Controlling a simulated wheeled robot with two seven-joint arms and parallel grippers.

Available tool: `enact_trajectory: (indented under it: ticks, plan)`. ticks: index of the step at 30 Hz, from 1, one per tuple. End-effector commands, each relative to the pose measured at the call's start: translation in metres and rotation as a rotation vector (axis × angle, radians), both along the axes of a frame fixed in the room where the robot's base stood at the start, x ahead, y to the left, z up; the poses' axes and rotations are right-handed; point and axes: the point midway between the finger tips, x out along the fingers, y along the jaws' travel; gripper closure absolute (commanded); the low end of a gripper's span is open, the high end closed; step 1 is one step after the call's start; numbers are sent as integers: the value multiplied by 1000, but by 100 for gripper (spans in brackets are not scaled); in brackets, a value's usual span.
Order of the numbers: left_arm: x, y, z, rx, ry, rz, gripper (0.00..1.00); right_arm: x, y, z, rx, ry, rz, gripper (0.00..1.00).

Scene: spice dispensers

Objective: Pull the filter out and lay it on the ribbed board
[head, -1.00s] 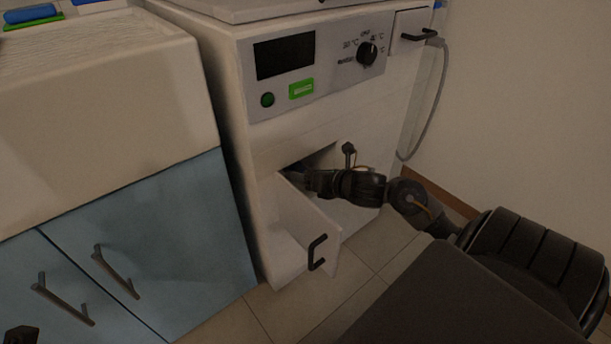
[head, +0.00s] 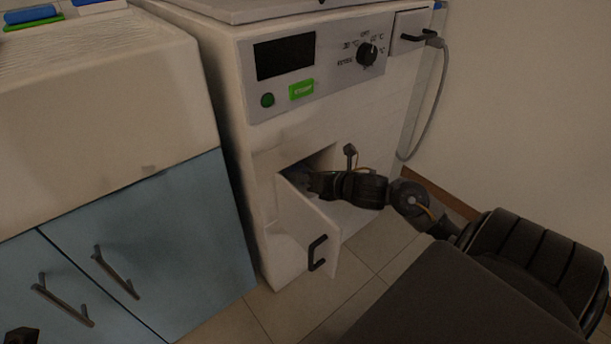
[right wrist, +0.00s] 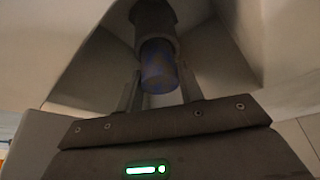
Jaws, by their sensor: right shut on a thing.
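The filter (right wrist: 158,68) shows in the right wrist view as a short cylinder with a blue end, in a dark round socket inside the machine's recess. My right gripper (right wrist: 158,90) has one finger on each side of the blue end and is shut on it. In the head view my right gripper (head: 308,182) reaches into the low opening behind the open flap, and its tips and the filter are hidden there. The pale ribbed board (head: 85,62) is the grooved top at the upper left. A small dark piece (head: 22,336) at the lower left corner may be part of my left gripper.
The open flap (head: 305,225) with a black handle stands out just left of my right gripper. The white machine (head: 262,140) has a panel and knob above the opening. Blue cabinets with bar handles (head: 118,272) are at the left. Blue and green items (head: 32,15) lie behind the board.

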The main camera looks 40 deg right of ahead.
Motion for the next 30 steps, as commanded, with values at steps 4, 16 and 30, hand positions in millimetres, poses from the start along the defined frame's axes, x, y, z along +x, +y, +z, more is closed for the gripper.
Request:
enact_trajectory:
  ticks: [4,16,30]
  plan:
    - [0,0,0,0,0,0,64,-4,0,0,0,0,0,94]
    - [0,0,-1,2,1,0,64,-15,0,0,1,0,0,94]
    - [0,0,-2,2,1,0,64,-27,0,0,0,0,0,94]
